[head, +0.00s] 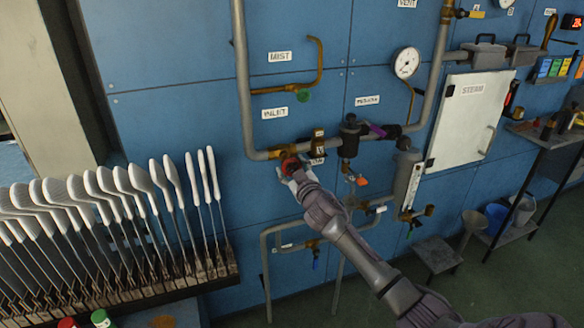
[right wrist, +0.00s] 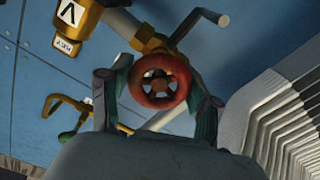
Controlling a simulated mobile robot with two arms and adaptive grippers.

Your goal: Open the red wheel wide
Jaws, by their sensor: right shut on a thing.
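The red wheel (head: 289,162) sits on the brass valve (head: 283,151) at the left end of the horizontal grey pipe, below the INLET label. In the head view it is mostly hidden by my right gripper (head: 289,171). In the right wrist view the red wheel (right wrist: 158,82) faces the camera, round with several spokes. My right gripper (right wrist: 160,92) has one finger on each side of its rim and is shut on it. My left gripper is not in view.
A row of white sock boards (head: 120,190) stands at the left. A black valve body (head: 350,138) and a pressure gauge (head: 406,62) are right of the wheel. A white STEAM cabinet (head: 468,115) hangs further right. Thinner pipes run below my arm.

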